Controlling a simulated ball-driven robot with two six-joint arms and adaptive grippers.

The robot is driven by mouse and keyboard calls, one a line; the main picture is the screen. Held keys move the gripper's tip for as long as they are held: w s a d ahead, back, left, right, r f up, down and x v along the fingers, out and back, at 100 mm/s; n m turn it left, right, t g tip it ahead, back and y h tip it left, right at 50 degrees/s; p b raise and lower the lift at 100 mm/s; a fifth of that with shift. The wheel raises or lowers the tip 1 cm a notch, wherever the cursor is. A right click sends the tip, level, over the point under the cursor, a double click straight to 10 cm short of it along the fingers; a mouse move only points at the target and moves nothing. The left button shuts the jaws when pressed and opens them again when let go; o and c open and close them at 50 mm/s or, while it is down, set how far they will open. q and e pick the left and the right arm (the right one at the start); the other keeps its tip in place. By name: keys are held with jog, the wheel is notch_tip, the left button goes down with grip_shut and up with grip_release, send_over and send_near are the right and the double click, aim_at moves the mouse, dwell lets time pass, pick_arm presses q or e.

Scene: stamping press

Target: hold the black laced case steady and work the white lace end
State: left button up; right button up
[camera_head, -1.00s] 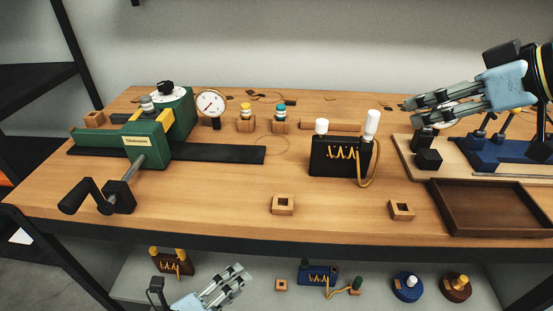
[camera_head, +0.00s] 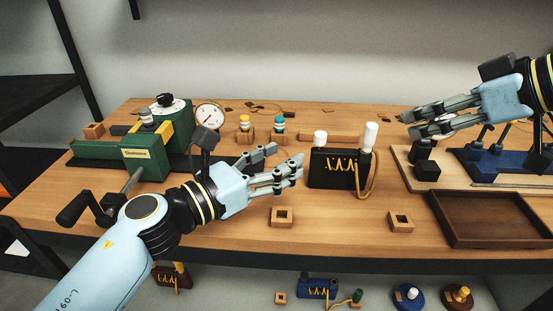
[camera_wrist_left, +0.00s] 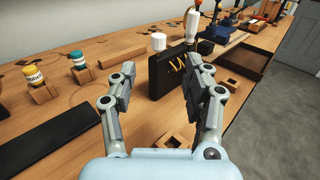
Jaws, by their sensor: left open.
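The black laced case (camera_head: 318,178) stands upright on the bench, with a yellow lace zigzagging across its front. A short white knob (camera_head: 320,138) sits at its top left. The taller white lace end (camera_head: 370,136) stands upright at its right, and a yellow cord loops down from it. My left gripper (camera_head: 286,166) is open and empty, just left of the case. In the left wrist view the case (camera_wrist_left: 158,88) appears between the open fingers, a little beyond them; the right finger hides part of it. My right gripper (camera_head: 408,125) is open and empty, right of the case.
A green press (camera_head: 145,158) with a crank stands at left. Small wooden blocks (camera_head: 282,216) and (camera_head: 401,222) lie in front of the case. A brown tray (camera_head: 490,240) is at front right, with a blue fixture (camera_head: 485,165) behind it. Jars stand at the back.

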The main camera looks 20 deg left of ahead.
aim_at(316, 141)
pick_arm(q)
jog(key=x, duration=1)
jog(key=shift+w+d+r, duration=0.1)
jog(key=shift+w, duration=0.3)
jog(key=shift+c, duration=0.4)
grip_shut()
jog(key=c, duration=0.8)
grip_release()
grip_shut()
jog(key=shift+s+f, duration=0.1)
jog(key=shift+f, duration=0.15)
